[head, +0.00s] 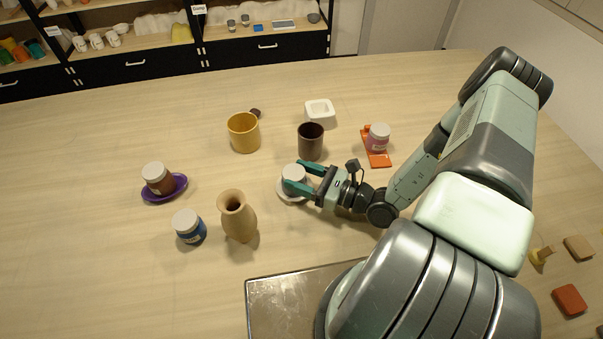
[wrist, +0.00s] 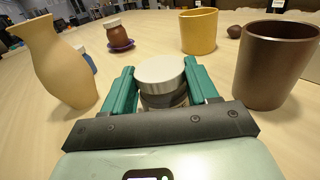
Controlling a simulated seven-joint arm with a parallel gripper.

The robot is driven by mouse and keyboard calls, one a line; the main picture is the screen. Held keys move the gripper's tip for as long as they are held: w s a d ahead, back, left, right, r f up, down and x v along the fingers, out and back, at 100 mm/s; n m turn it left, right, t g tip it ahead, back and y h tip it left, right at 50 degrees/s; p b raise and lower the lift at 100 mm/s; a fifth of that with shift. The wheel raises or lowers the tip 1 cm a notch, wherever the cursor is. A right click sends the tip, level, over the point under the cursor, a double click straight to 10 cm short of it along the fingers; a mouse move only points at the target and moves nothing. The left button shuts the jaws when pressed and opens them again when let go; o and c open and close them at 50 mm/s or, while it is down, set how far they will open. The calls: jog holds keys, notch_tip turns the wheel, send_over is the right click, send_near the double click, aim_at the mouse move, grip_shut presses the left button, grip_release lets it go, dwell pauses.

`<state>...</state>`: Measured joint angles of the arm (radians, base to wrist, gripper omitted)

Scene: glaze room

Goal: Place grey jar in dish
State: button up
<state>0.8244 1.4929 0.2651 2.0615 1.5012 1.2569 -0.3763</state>
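The grey jar (wrist: 162,78) has a pale lid and a dark grey body, mostly hidden between my fingers in the wrist view. In the head view its lid (head: 293,172) shows over a round white dish (head: 285,195). The jar is upright and low over the dish; I cannot tell whether its base touches it. My gripper (head: 305,178) reaches in from the right, its two green fingers on either side of the jar. In the wrist view the fingers (wrist: 162,85) lie close against the jar's sides, with no clear gap.
A dark brown cup (head: 311,142) stands just behind, and a tan vase (head: 238,217) stands to the left. A yellow pot (head: 243,132), a blue jar (head: 189,227), a brown jar (head: 158,178) on a purple dish (head: 180,186) and a pink jar (head: 378,137) stand around.

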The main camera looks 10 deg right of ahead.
jog(key=o, duration=0.5)
jog(key=shift+c, duration=0.2)
jog(key=shift+r, duration=0.2)
jog(key=v, duration=1.2)
jog(key=shift+r, duration=0.35)
